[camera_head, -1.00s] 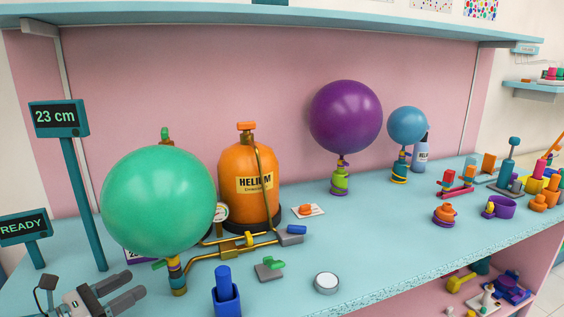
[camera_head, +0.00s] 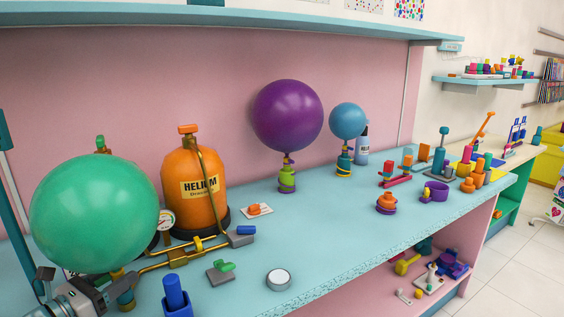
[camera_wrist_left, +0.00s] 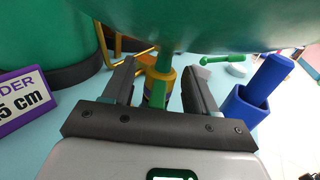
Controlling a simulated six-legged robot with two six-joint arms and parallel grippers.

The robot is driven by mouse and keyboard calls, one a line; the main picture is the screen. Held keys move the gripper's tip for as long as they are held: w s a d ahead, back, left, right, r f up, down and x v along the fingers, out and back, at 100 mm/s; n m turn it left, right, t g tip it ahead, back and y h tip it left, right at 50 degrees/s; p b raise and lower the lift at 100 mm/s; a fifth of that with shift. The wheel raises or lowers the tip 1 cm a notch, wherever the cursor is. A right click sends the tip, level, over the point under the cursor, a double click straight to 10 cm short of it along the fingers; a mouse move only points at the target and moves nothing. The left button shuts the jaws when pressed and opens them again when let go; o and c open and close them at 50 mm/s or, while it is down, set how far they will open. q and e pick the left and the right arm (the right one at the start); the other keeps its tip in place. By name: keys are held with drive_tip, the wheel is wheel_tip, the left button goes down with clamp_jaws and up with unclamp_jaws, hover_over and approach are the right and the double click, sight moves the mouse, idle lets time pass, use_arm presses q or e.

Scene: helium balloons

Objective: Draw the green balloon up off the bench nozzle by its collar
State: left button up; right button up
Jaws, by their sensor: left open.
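The green balloon (camera_head: 94,213) is inflated and stands at the left of the bench in the head view. Its underside (camera_wrist_left: 215,22) fills the top of the left wrist view. Its green neck (camera_wrist_left: 163,60) runs down to the yellow and blue banded collar and nozzle (camera_head: 126,300). My left gripper (camera_head: 118,287) is beside the nozzle, under the balloon. In the left wrist view my left gripper (camera_wrist_left: 160,78) is open, with the neck and banded part between its fingers, not clamped. The balloon and gripper partly hide the collar in the head view. My right gripper is not in view.
An orange helium tank (camera_head: 195,190) stands behind, with brass pipes (camera_head: 185,255) leading to the nozzle. A blue holder (camera_head: 176,297) stands close to the right. A purple balloon (camera_head: 287,116) and a blue balloon (camera_head: 347,121) stand farther back. The bench's front middle is mostly clear.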

use_arm(q)
drive_tip(key=c, duration=1)
drive_tip(key=shift+c, duration=0.2)
drive_tip(key=shift+r, duration=0.15)
drive_tip(key=shift+r+p, duration=0.75)
drive_tip(key=shift+r, duration=0.1)
drive_tip(key=shift+r, duration=0.1)
drive_tip(key=shift+r+p, duration=2.05)
drive_tip(key=shift+r, duration=0.75)
drive_tip(key=shift+f, duration=0.1)
